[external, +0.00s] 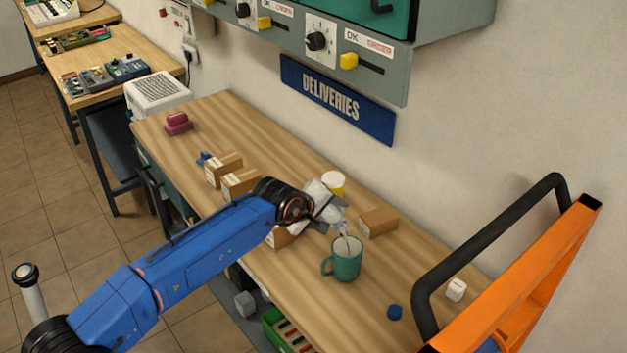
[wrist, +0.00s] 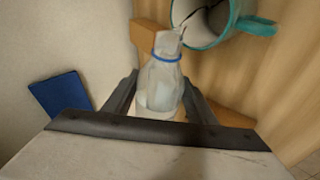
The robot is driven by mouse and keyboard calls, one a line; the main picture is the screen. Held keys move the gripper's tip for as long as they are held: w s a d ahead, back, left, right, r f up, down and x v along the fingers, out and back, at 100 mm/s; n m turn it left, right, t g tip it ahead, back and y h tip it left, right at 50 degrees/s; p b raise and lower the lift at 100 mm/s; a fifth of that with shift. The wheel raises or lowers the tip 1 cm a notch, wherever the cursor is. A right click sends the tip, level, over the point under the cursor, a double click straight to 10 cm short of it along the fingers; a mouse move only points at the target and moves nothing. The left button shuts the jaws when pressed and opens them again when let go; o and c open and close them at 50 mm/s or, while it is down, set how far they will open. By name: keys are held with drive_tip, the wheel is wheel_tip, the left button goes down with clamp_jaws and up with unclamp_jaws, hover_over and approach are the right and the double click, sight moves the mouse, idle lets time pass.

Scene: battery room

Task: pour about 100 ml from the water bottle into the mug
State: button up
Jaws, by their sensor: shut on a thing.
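My gripper (wrist: 160,105) is shut on the clear water bottle (wrist: 163,77), which has a blue ring at its neck. In the external view the bottle (external: 335,207) is tilted, with its mouth down toward the teal mug (external: 345,262). A thin stream runs from the bottle's mouth into the mug. The mug stands upright on the wooden workbench, its handle to the left in the external view. In the wrist view the mug (wrist: 230,35) is at the top, with the stream entering its opening. The water level in the mug cannot be read.
Cardboard boxes (external: 378,222) stand behind the mug and left along the workbench (external: 290,150). A white-and-yellow container (external: 333,182) is behind the bottle. A blue cap (external: 395,312) and a small white block (external: 456,290) lie to the right. An orange frame with a black handle (external: 480,230) stands at the right.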

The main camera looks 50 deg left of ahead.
drive_tip(key=shift+r, duration=0.1)
idle(0.6)
drive_tip(key=shift+a, duration=0.1)
drive_tip(key=shift+a+n+h, duration=0.1)
drive_tip(key=shift+n+h, duration=0.3)
drive_tip(key=shift+h, duration=0.4)
drive_tip(key=shift+w+a+r+n+g+h, duration=0.1)
drive_tip(key=shift+a+r+n+g+h, duration=0.1)
drive_tip(key=shift+r+h, duration=0.2)
drive_tip(key=shift+w+a+r+n+g+h, duration=0.15)
drive_tip(key=shift+r+h, duration=0.15)
drive_tip(key=shift+r, duration=0.2)
drive_tip(key=shift+s+r, duration=0.1)
drive_tip(key=shift+r, duration=0.15)
idle(0.8)
